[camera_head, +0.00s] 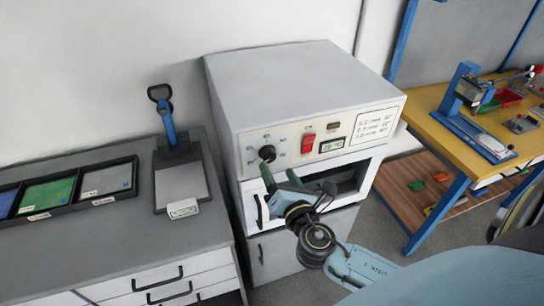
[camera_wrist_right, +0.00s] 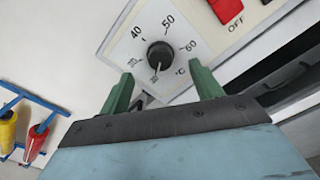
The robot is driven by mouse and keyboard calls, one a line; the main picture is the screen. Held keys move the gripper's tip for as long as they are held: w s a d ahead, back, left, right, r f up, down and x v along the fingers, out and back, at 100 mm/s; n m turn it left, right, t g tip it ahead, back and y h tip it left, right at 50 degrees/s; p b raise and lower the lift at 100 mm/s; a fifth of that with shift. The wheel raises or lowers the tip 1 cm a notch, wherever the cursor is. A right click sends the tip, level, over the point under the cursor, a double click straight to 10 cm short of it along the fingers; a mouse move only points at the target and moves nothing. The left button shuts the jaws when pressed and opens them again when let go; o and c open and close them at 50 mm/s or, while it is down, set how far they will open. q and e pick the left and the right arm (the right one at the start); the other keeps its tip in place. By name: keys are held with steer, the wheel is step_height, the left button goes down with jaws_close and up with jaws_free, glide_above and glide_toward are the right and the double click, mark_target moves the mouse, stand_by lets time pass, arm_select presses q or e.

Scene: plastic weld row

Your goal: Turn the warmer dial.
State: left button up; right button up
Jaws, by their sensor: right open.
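The warmer (camera_head: 300,95) is a grey-white box with a control panel on its front. Its black round dial (camera_head: 267,153) sits at the panel's left end. In the right wrist view the dial (camera_wrist_right: 160,55) is ringed by a printed scale with 40, 50, 60 and a °C mark. My right gripper (camera_head: 281,177) is open, with green fingers, just below and in front of the dial. In the right wrist view its fingertips (camera_wrist_right: 160,78) stand apart on either side below the dial, and nothing is between them. My left gripper is not in view.
A red switch (camera_head: 308,143) and a small display (camera_head: 332,145) are right of the dial. Below is an open dark compartment (camera_head: 352,178). A grey counter (camera_head: 110,235) with trays stands left, a yellow workbench (camera_head: 450,135) right.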

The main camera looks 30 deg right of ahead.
mark_target(271, 158)
steer(key=x, duration=0.5)
steer(key=shift+w, duration=0.3)
steer(key=c, duration=1)
